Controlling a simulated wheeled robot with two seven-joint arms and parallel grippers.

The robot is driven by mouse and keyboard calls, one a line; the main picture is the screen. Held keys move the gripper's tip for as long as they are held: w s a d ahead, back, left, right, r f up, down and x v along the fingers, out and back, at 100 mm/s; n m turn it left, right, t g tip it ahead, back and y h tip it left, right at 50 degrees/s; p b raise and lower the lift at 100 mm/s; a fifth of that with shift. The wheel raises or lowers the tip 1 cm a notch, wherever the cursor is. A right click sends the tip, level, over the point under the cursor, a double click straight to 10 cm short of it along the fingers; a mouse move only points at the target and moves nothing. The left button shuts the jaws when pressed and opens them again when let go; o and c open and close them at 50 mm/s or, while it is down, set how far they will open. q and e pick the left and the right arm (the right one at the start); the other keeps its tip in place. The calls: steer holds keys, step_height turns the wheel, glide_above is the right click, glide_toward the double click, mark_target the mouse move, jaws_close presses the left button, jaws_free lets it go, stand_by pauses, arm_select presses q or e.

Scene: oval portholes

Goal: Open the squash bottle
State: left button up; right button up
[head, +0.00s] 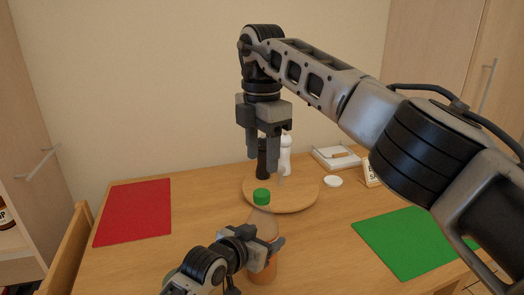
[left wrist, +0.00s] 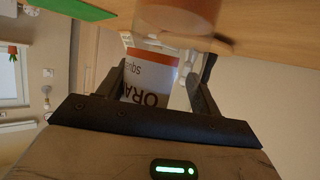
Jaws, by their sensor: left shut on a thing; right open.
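The squash bottle (head: 264,226) stands on the table in front, clear with orange squash low in it and a green cap (head: 262,196) on top. My left gripper (head: 268,252) is shut around the bottle's body and partly hides it. The left wrist view shows the bottle's white and orange label (left wrist: 153,80) between the fingers of the left gripper (left wrist: 158,85). My right gripper (head: 262,158) is open, pointing down and empty, higher than the cap and apart from it in the picture.
A round wooden board (head: 302,200) lies behind the bottle, with a dark bottle (head: 262,172) and a white bottle (head: 285,160) on it. A red mat (head: 133,212) lies left, a green mat (head: 408,243) right. A white tray (head: 336,160) and small dish (head: 333,181) are at the back.

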mark_target(262, 192)
steer(key=m, duration=0.7)
steer(key=shift+m, duration=0.3)
steer(key=shift+f, duration=0.2)
step_height(262, 192, down, 8)
steer(key=shift+r, duration=0.2)
